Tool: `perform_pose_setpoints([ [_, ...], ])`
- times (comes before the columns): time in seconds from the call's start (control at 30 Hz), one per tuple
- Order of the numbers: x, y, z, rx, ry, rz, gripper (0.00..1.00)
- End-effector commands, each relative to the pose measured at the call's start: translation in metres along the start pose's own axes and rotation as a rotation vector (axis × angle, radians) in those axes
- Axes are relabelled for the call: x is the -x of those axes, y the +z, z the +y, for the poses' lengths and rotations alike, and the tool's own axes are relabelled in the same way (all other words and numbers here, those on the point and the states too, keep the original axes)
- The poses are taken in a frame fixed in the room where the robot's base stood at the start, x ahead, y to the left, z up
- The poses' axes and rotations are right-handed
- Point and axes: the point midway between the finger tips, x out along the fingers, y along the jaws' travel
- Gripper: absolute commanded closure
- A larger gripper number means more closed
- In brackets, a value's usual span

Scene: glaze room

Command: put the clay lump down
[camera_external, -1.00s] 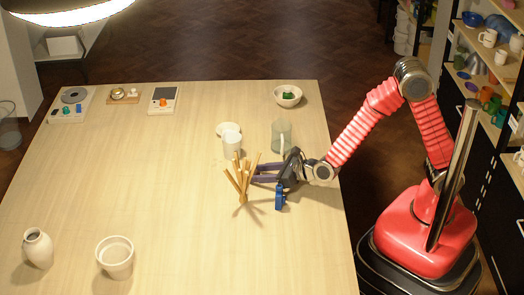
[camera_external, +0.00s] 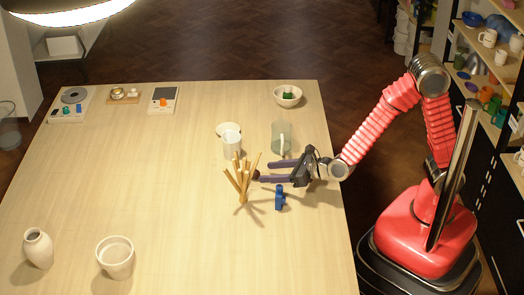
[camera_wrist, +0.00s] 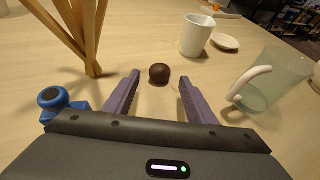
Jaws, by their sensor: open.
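The clay lump is a small dark brown ball (camera_wrist: 159,73) on the pale table in the wrist view. It sits just beyond and between my fingertips, with a gap on both sides. In the external view it is a tiny dark spot (camera_external: 256,175) beside the bundle of sticks. My gripper (camera_external: 264,171) is open and low over the table, its purple fingers spread toward the lump. The open fingers also show in the wrist view (camera_wrist: 159,80), with nothing held between them.
Wooden sticks (camera_external: 242,178) stand just left of my fingertips. A blue object (camera_external: 280,197) is close in front of my gripper. A white cup (camera_external: 231,145) and a clear greenish jug (camera_external: 282,138) stand behind. The table's left middle is clear.

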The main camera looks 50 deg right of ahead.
Motion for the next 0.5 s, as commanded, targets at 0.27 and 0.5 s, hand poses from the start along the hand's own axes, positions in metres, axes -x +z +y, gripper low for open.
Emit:
perform_pose_setpoints([
  [0.27, 0.034, 0.001, 0.000, -0.001, 0.002, -0.002, 0.49],
  [0.5, 0.059, 0.001, 0.000, 0.000, 0.002, -0.001, 0.49],
])
